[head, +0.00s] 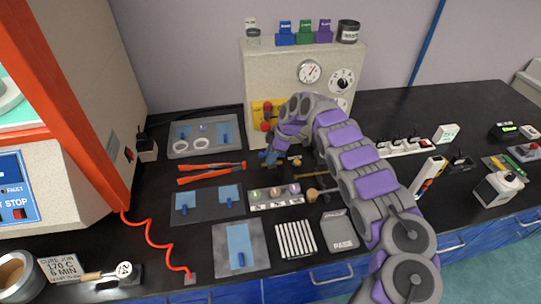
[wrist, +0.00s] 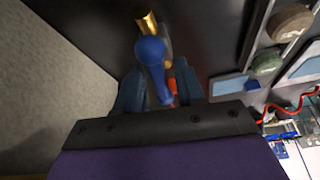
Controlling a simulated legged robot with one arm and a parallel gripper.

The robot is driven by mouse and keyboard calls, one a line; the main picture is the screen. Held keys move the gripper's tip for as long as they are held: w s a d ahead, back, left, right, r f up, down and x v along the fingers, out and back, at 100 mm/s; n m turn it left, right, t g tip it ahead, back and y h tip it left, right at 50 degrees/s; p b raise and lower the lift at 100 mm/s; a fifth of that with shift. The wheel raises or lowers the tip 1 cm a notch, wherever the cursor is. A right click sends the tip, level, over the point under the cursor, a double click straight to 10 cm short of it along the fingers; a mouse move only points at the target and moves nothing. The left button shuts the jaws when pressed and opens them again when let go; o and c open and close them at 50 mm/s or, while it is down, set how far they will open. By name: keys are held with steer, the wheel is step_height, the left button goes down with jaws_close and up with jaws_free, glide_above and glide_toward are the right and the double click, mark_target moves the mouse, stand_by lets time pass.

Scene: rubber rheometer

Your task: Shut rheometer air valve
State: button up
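The air valve shows in the wrist view as a blue lever handle (wrist: 151,52) with a brass fitting (wrist: 147,22) beyond it. My gripper (wrist: 160,85) has its two dark blue fingers apart, one on each side of the lever's lower part. I cannot tell whether either finger touches the lever. In the head view, my gripper (head: 271,157) is low over the bench, in front of the beige instrument housing (head: 262,75). A small brass piece (head: 296,162) shows just right of it. My arm hides part of the valve area there.
A yellow panel with red knobs (head: 266,113) is on the housing, behind my gripper. Red-handled tongs (head: 210,172) lie left of it. A grey tray (head: 180,152) and a sample strip (head: 276,197) are close by. A large orange-framed machine (head: 70,110) stands at left.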

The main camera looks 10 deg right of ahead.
steer(key=shift+d, duration=0.3)
steer(key=shift+c, duration=0.4)
steer(key=shift+d, duration=0.1)
steer(key=shift+c, duration=0.8)
steer(key=shift+a, duration=0.2)
jaws_close()
